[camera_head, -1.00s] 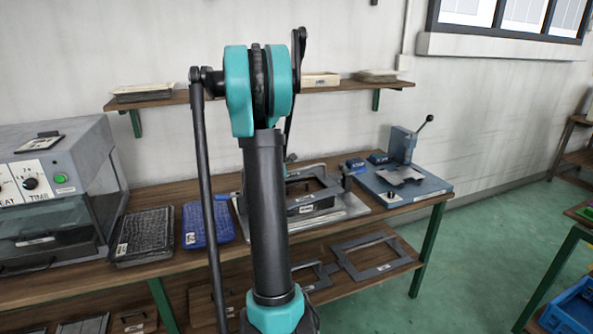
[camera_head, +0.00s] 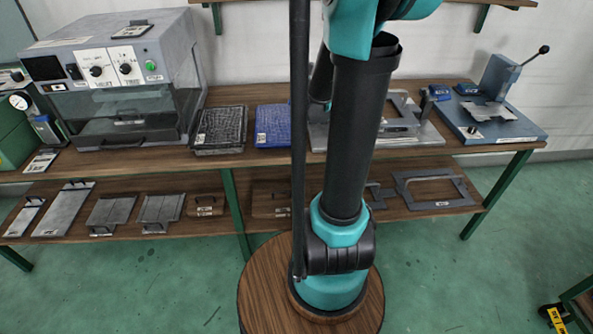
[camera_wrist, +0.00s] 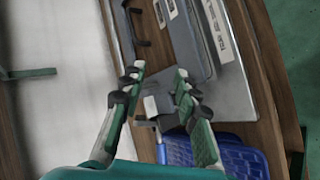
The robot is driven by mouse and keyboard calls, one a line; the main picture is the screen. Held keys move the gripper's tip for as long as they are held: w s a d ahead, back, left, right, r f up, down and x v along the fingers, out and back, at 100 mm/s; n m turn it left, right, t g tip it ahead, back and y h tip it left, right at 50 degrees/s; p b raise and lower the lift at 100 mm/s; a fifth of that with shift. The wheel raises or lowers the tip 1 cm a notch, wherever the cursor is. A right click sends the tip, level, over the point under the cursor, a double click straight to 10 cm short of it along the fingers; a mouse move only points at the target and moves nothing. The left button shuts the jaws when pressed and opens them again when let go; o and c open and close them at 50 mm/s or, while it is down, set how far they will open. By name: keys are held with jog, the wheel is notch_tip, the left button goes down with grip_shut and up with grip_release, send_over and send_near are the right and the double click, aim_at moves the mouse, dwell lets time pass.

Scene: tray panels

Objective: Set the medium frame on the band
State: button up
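Several grey rectangular frames are in the head view, but I cannot tell for sure which is the medium one. One flat frame (camera_head: 432,188) lies on the lower shelf at right, with another frame (camera_head: 378,194) beside it partly hidden by my arm. A dark frame (camera_head: 402,118) sits on a metal plate (camera_head: 425,137) on the bench; this plate also shows in the wrist view (camera_wrist: 240,95). I cannot identify the band. My gripper (camera_wrist: 160,72) is open, with nothing visibly held, above the bench near the plate's edge. My arm hides part of the plate.
Black mesh tray (camera_head: 219,130) and blue tray (camera_head: 273,126) lie left of the plate. A sealing machine (camera_head: 115,75) stands at left, a lever press (camera_head: 495,115) at right. Metal plates (camera_head: 112,211) lie on the lower shelf (camera_head: 220,226). A wall shelf (camera_head: 270,2) runs above.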

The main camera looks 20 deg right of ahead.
jog(key=s+a+f+m+y, duration=0.3)
jog(key=s+a, duration=0.6)
jog(key=a, duration=0.3)
jog(key=s+a+f+m+g+y, duration=0.1)
jog(key=s+a+f+m+y, duration=0.2)
jog(key=s+a+f+y, duration=0.2)
jog(key=s+a+f, duration=0.3)
jog(key=s+a, duration=0.1)
jog(key=a, duration=0.3)
jog(key=shift+m+y, duration=0.3)
jog(key=shift+y, duration=0.1)
